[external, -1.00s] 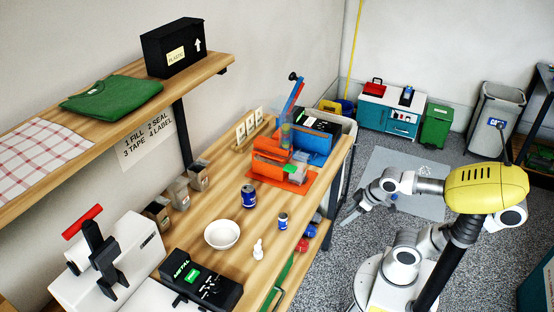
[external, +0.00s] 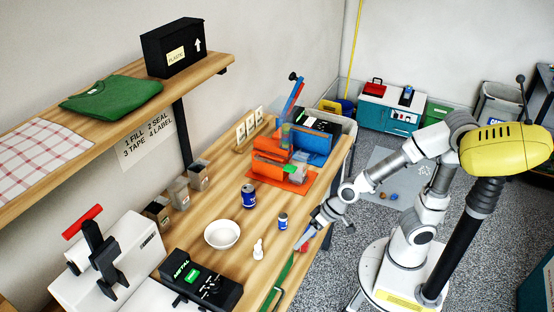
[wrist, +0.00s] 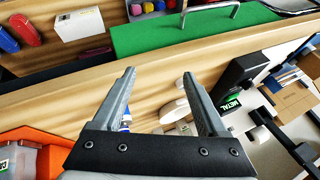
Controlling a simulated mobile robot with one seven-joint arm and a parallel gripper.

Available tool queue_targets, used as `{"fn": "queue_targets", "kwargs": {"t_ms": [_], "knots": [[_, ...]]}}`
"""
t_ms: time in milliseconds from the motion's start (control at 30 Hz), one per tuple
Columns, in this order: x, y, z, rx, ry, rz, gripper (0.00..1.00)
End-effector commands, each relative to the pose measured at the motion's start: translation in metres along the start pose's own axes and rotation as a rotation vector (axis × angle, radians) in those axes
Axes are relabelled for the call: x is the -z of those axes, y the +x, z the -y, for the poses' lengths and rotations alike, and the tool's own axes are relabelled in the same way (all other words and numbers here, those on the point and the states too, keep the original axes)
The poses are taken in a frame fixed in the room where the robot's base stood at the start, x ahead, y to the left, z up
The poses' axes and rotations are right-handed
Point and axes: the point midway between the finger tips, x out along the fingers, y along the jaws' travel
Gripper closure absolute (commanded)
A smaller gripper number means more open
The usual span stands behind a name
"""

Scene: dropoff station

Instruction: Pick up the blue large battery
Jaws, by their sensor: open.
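The larger blue cylinder (external: 248,197), with a pale label band and silvery top, stands upright on the wooden table; it looks like the blue large battery. A smaller, similar blue cylinder (external: 283,221) stands to its right, nearer the table's front edge. My gripper (external: 304,238) is open and empty at the front edge, just right of the smaller cylinder and apart from the larger one. In the wrist view my gripper (wrist: 160,75) shows both fingers spread. A blue sliver (wrist: 125,113) shows beside the left finger; I cannot tell which cylinder it is.
A white bowl (external: 222,235) and a small white figure (external: 258,249) stand close to the cylinders. An orange tray (external: 292,184) with blocks lies behind. A black METAL box (external: 201,281) is at the front. A shelf (external: 215,67) overhangs the left. Table around the larger cylinder is clear.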

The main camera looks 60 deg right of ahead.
Motion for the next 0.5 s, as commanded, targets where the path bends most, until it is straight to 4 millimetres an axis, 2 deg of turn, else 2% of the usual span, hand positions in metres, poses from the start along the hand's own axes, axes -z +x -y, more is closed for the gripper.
{"fn": "queue_targets", "kwargs": {"t_ms": [33, 200, 367, 500], "knots": [[-0.002, 0.001, 0.013, -0.010, 0.020, 0.011, 0.24], [-0.012, 0.024, 0.029, -0.069, 0.099, -0.019, 0.24], [-0.023, 0.037, 0.028, -0.164, 0.137, -0.090, 0.24], [-0.029, 0.038, 0.019, -0.260, 0.136, -0.191, 0.24]]}}
